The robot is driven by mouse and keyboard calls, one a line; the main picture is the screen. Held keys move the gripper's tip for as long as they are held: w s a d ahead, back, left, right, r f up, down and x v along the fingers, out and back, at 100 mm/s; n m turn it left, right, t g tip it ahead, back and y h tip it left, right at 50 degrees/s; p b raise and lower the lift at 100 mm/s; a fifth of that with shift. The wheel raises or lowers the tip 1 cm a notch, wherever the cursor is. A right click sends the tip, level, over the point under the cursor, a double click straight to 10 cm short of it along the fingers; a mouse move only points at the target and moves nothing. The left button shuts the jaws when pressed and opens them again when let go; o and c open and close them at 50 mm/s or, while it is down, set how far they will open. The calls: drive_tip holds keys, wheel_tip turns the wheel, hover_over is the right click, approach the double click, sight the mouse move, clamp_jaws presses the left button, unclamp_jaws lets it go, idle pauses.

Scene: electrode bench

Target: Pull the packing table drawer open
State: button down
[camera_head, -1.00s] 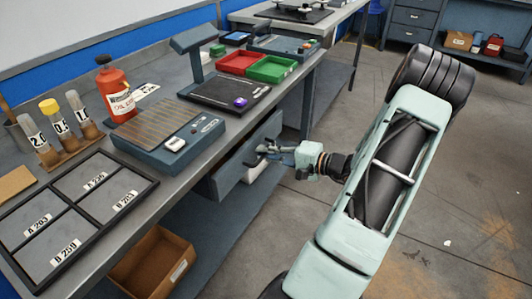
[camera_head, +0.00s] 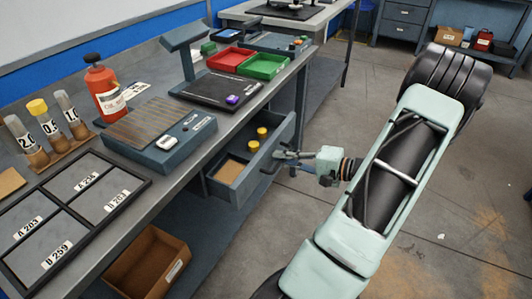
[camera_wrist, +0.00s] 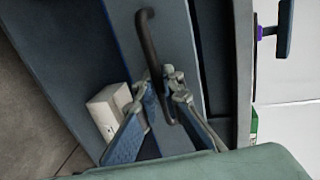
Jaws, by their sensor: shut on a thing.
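The packing table drawer (camera_head: 238,192) stands partly open under the bench top in the head view, with its inside showing. Inside it are two small yellow-topped items (camera_head: 258,140) and a flat tan piece (camera_head: 231,171). My gripper (camera_head: 277,160) is at the drawer's front face. In the wrist view the dark bar handle (camera_wrist: 148,40) runs along the drawer front, and my gripper's fingers (camera_wrist: 167,85) are shut on it near its lower part. Part of the handle is hidden by the fingers.
The bench top (camera_head: 215,140) holds a grey device (camera_head: 160,140), a red bottle (camera_head: 104,90), a black tray with several labelled compartments (camera_head: 150,181), and red and green bins (camera_head: 262,66). A cardboard box (camera_head: 148,262) sits below.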

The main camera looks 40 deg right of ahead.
drive_tip(key=f+b+v, duration=0.1)
drive_tip(key=f+v, duration=0.2)
drive_tip(key=v, duration=1.1)
drive_tip(key=shift+s+d, duration=0.25)
drive_tip(key=shift+s, duration=0.45)
drive_tip(key=c, duration=2.3)
unclamp_jaws()
drive_tip(key=shift+c, duration=0.2)
drive_tip(key=v, duration=1.2)
